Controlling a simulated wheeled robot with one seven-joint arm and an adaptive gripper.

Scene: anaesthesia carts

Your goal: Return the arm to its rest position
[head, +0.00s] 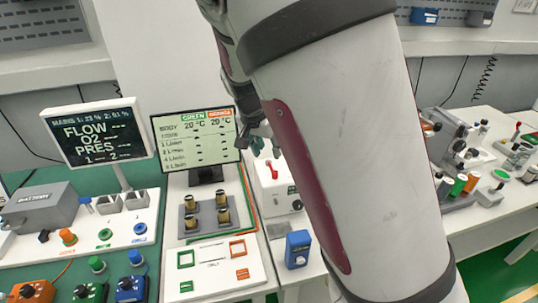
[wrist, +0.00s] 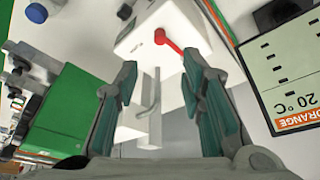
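My gripper (wrist: 160,68) is open in the wrist view, its two fingers well apart with nothing held between them. In the head view my gripper (head: 258,143) shows only in part, beside the right edge of the green-and-orange display, and my large pale arm hides the rest. A white box (head: 273,200) with a red lever (head: 273,168) stands below and beyond it. In the wrist view the white box (wrist: 190,28) and its red lever (wrist: 168,40) lie beyond the fingertips, apart from them as far as I can tell.
The temperature display (head: 196,137) stands close left of my gripper. A flow and pressure screen (head: 92,132), a grey battery box (head: 40,207) and several colored knobs are farther left. A blue block (head: 298,248) sits in front of the white box. A cluttered bench (head: 490,215) is at the right.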

